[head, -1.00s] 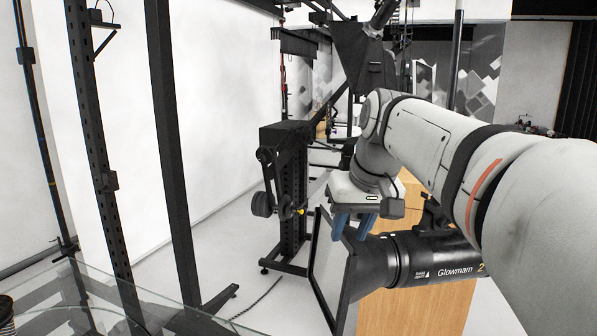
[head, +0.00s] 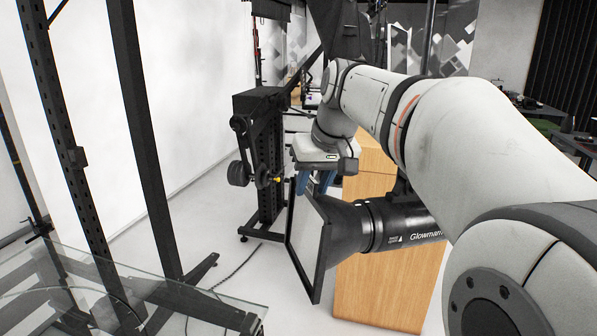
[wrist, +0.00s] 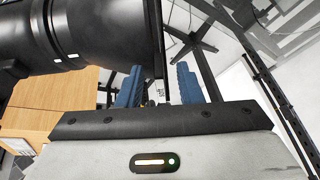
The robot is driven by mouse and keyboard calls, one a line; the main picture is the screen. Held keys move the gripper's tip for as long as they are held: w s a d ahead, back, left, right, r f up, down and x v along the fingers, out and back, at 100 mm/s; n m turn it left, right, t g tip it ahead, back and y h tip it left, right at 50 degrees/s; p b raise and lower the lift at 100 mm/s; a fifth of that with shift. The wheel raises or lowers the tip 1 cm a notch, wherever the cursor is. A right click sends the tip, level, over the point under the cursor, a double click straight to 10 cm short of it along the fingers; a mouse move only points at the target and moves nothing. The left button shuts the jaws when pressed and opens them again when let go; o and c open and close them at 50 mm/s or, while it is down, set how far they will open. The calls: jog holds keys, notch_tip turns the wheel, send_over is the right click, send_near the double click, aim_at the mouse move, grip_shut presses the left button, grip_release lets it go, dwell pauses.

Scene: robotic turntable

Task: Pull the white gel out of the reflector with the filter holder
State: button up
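The reflector (head: 350,225) is a black cone on the front of a black cylindrical lamp, which also shows in the wrist view (wrist: 95,35). The filter holder (head: 321,262) is a square black frame standing upright at its mouth. A pale white panel, seemingly the white gel (head: 303,238), fills the frame and faces left. My gripper (head: 315,183) is at the holder's top edge, fingers down. In the wrist view, my gripper (wrist: 157,75) has its two blue fingers apart, with the thin dark frame edge (wrist: 159,45) running between them. I cannot tell whether they touch it.
A wooden box (head: 385,285) stands below and behind the lamp. A black stand with a wheel mechanism (head: 258,150) is behind to the left. A glass tabletop (head: 110,295) lies at front left, beside tall black posts (head: 147,140). White floor is free between.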

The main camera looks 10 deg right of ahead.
grip_shut()
dwell(0.4)
jog(key=shift+r, duration=0.1)
notch_tip(320, 180, up, 20)
jog(key=d+p, duration=0.2)
jog(key=p, duration=1)
dwell(3.2)
jog(key=shift+w, duration=0.1)
